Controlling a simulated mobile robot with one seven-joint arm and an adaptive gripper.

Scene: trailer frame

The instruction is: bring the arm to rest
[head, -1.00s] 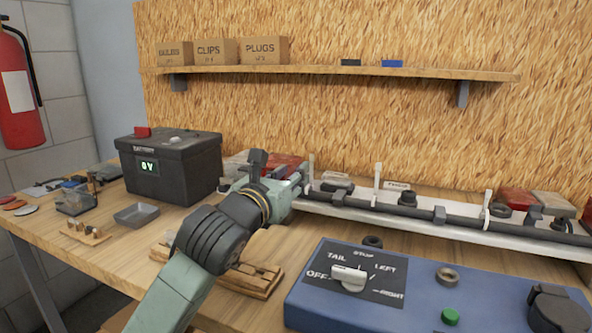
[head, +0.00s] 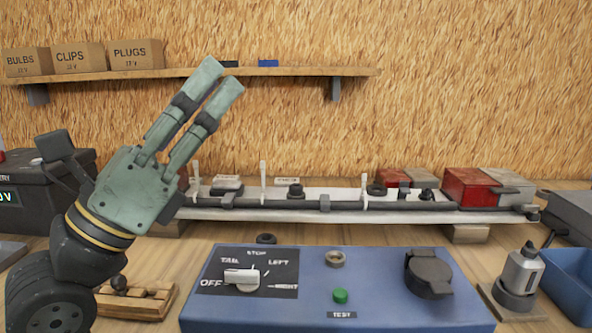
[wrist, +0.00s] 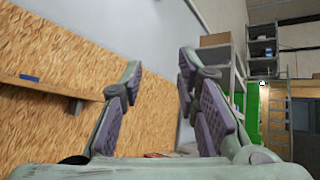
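My gripper (head: 220,82) is raised over the left part of the bench, in front of the white rail. In the head view its fingers point up and to the right, against the chipboard wall. In the wrist view my gripper (wrist: 160,68) has its fingers spread apart, with nothing between them. It touches nothing that I can see. My dark wrist joint shows at the lower left of the head view and hides part of the bench.
The blue switch box (head: 330,315) stands at front centre. Behind it runs the white rail (head: 400,216) with a black cable. A shelf (head: 300,71) with cardboard boxes is above. The black battery box (head: 25,215) is at left, a wooden rack (head: 150,303) at lower left.

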